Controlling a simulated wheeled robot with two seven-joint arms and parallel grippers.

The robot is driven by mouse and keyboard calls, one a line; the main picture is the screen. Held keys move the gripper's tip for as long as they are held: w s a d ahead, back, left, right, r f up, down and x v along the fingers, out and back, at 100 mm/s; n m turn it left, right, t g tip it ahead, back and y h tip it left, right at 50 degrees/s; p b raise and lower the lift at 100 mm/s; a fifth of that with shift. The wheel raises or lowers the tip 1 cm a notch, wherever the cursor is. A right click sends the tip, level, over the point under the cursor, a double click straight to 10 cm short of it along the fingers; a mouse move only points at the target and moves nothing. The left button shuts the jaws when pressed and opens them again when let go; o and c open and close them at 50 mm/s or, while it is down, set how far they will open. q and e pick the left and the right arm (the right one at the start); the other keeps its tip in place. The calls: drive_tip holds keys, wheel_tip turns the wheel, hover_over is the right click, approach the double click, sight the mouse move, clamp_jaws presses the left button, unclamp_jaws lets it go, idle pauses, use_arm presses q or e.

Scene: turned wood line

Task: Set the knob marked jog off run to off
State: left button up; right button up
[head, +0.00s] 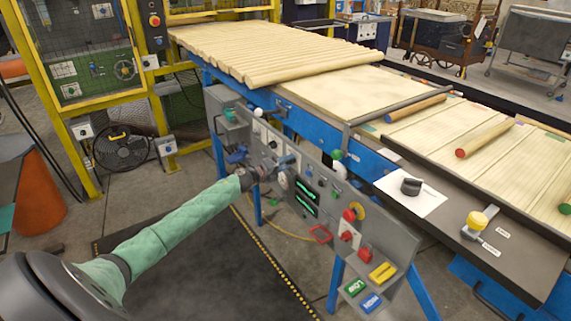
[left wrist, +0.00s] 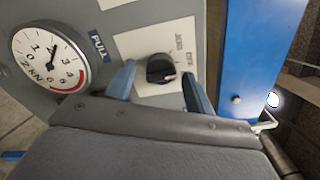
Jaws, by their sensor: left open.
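A black rotary knob (left wrist: 160,69) sits on a white plate (left wrist: 150,48) on the grey control panel (head: 318,192). Small lettering beside it is sideways and too blurred to read surely. In the left wrist view my left gripper (left wrist: 157,82) is open, with one blue finger on each side of the knob and gaps between; I cannot tell whether the fingertips reach its depth. In the head view my left gripper (head: 282,164) is at the panel's face, and the knob is hidden or too small to make out there. My right gripper is not in view.
A blue beam (left wrist: 262,55) stands close on the right. The panel also has a red button (head: 349,215). Another black knob (head: 411,186) is on the bench above.

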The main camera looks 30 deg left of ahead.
use_arm(q)
drive_tip(key=shift+s+a+f, duration=0.15)
drive_tip(key=shift+s+a, duration=0.15)
drive_tip(key=shift+s, duration=0.35)
drive_tip(key=b+v, duration=0.1)
drive_tip(key=v, duration=0.5)
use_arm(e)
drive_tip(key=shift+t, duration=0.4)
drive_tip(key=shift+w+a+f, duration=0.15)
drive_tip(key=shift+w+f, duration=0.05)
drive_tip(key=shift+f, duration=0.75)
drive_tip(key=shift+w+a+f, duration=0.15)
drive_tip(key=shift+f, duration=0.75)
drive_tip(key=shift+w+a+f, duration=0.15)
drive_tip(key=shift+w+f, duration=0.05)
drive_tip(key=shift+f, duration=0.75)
use_arm(q)
drive_tip(key=shift+s+a, duration=0.1)
